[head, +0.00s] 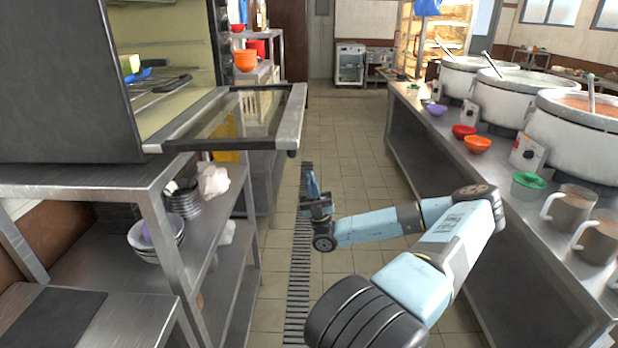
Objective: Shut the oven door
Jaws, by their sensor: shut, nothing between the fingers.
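The oven (72,80) is a dark box at the upper left, standing on a steel shelf unit. Its door (250,112) is open, folded down to roughly level, with a glass pane in a metal frame, and it juts out over the aisle. The lit inside shows racks. My gripper (312,188) is in the aisle, lower in the picture than the door's outer right end and apart from it in the picture. Its fingers point up and are shut with nothing in them. How far it is from the door in depth is hard to tell.
Large stockpots (575,135) stand on the right counter (430,120) with bowls and mugs (568,212). Stacked bowls (157,235) sit on the shelf below the oven. The tiled aisle (350,130) is clear beyond my arm.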

